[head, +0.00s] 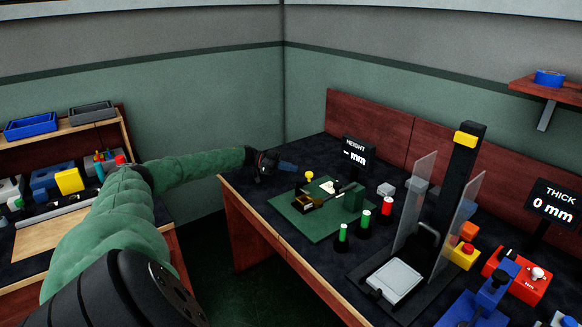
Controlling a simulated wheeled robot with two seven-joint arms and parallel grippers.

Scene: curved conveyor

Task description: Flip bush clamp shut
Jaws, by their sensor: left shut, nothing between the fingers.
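A green fixture plate (290,222) lies on the dark workbench and carries small parts. Among them are a dark and brass-coloured block (306,203), a yellow-topped knob (309,176), a pale piece with a dark handle (329,187) and a green block (352,199). Which of these is the bush clamp, and whether it is open, I cannot tell at this size. My left gripper (287,166) is shut and empty, just beyond the plate's back left side and apart from the parts. My right gripper is not in view.
Two green-topped posts (343,233) and a red-topped post (387,206) stand right of the plate. A gauge with clear side panels (455,210) stands farther right. A height display (357,152) is behind. A second bench with trays is at left.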

